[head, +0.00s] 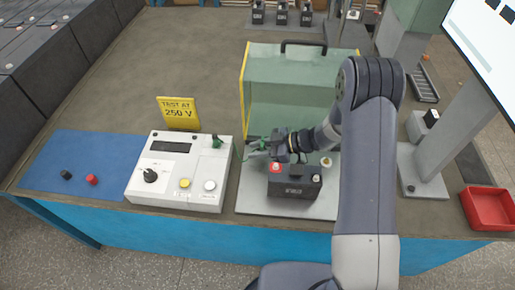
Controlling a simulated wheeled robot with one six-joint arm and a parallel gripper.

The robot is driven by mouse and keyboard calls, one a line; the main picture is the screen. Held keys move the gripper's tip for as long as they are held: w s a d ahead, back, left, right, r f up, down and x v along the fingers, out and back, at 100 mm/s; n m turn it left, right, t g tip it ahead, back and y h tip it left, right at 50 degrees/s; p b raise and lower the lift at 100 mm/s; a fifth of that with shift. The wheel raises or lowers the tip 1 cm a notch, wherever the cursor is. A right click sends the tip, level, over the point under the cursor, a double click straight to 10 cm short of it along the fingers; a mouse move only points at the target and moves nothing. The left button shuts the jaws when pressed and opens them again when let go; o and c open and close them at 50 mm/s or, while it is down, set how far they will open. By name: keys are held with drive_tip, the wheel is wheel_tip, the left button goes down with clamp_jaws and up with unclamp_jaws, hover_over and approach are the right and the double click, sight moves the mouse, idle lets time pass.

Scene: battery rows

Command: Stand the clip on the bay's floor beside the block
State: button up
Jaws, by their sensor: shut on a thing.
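My gripper (265,150) reaches in from the right at the end of my arm. It is shut on a small green clip (254,147), held just above and left of the block. My fingers hide part of the clip. The dark block (295,185) stands on the bay's grey floor (262,205), with a red terminal and a pale, brass-coloured terminal on top. The bay has a clear greenish guard (290,65) with yellow edges and a black handle. Part of the bay's right side is hidden by my arm.
Left of the bay stands a white tester (180,193) with a knob, buttons and another green clip (217,142) on top. Behind it is a yellow "TEST AT 250 V" sign (178,112). A blue mat (80,165) lies left; a red tray (488,208) is far right. Bay floor left of the block is bare.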

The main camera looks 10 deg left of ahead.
drive_tip(key=shift+s+f, duration=0.1)
drive_tip(key=shift+f, duration=0.4)
drive_tip(key=o, duration=1)
drive_tip(key=shift+s+f, duration=0.1)
drive_tip(key=shift+f, duration=0.05)
drive_tip(key=shift+r, duration=0.4)
drive_tip(key=shift+w+d+r, duration=0.2)
drive_tip(key=shift+r, duration=0.1)
drive_tip(key=v, duration=1.1)
drive_tip(key=shift+d+r, duration=0.25)
drive_tip(key=shift+d, duration=0.05)
